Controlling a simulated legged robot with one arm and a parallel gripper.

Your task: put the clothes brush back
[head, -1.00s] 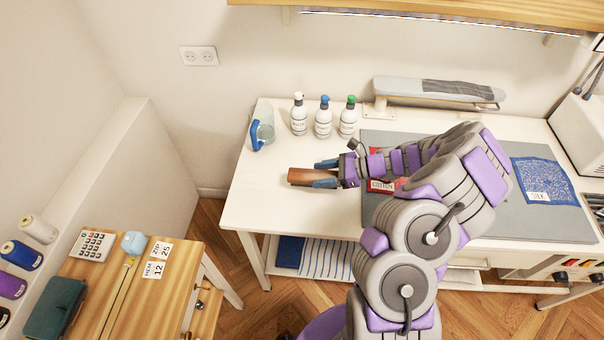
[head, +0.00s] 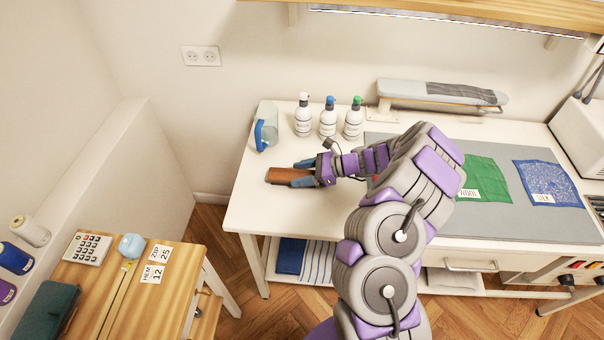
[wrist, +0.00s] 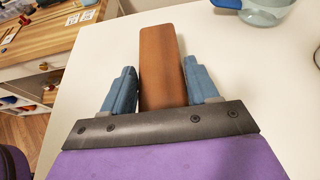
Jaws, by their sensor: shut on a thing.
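The clothes brush (head: 289,175) is a brown wooden block. My gripper (head: 306,172) is shut on it above the left part of the white table (head: 245,214). In the wrist view the brush (wrist: 162,55) points away from me between the two blue fingers of my gripper (wrist: 162,90). Its brown top shows; its underside is hidden. I cannot tell whether it touches the table.
A clear jug with a blue handle (head: 264,132) stands behind the brush. Spray bottles (head: 328,120) stand further back. Green cloth (head: 485,180) and blue cloth (head: 545,182) lie on a grey mat (head: 500,222). A wooden side table (head: 180,290) is at lower left.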

